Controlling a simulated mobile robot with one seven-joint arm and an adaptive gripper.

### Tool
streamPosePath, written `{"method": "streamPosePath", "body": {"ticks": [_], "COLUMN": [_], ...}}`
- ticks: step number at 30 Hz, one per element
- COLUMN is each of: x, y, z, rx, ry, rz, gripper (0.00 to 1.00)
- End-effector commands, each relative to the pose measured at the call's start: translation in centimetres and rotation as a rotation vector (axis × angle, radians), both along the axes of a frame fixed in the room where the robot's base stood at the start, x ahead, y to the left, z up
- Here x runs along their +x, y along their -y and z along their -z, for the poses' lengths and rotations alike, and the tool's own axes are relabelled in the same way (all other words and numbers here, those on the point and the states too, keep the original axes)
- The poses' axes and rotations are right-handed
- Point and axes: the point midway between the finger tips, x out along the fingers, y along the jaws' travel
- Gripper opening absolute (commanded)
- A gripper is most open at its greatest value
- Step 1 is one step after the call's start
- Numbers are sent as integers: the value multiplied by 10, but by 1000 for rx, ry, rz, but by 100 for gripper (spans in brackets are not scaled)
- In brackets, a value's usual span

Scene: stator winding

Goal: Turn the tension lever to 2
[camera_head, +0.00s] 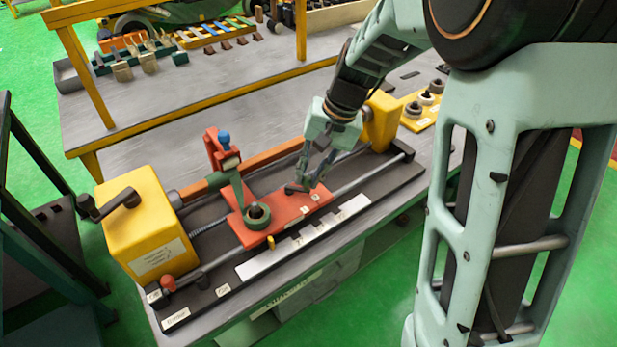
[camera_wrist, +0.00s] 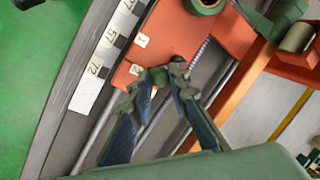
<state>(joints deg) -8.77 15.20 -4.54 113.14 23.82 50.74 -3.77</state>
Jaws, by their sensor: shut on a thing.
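The tension lever (camera_head: 294,188) is a small dark lever on the red carriage plate (camera_head: 272,220) of the winding machine. My gripper (camera_head: 309,183) is over the right part of that plate and is shut on the lever. In the wrist view the lever (camera_wrist: 160,76) lies between the fingertips of my gripper (camera_wrist: 165,86), which partly hide it. Small white number labels lie on the plate beside the lever; one (camera_wrist: 142,40) is farther from the fingers and one (camera_wrist: 136,69) is close to the lever's end. Which number the lever points at is hard to tell.
A green ring-shaped stator (camera_head: 257,214) sits on the plate, left of my gripper. A red post with a blue knob (camera_head: 224,139) stands behind it. A yellow housing with a crank (camera_head: 150,228) is at the left. A white scale strip (camera_head: 300,240) runs along the front.

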Motion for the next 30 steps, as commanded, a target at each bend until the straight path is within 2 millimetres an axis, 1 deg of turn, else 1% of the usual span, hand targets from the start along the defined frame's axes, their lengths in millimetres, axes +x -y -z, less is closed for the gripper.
{"method": "streamPosePath", "body": {"ticks": [5,6,9,10,17,20,23,26,30], "x": [1,1,1,1,0,0,1,0,-1], "y": [0,0,0,0,0,1,4,10,19], "z": [-1,-1,-1,-1,0,-4,-15,-33,-63], "rx": [0,0,0,0,0,0,0,1,0], "ry": [3,3,2,2,1,2,4,6,7], "rz": [2,2,3,3,3,4,3,4,5], "gripper": [0,21,32,34,34,34,34,34,34]}}
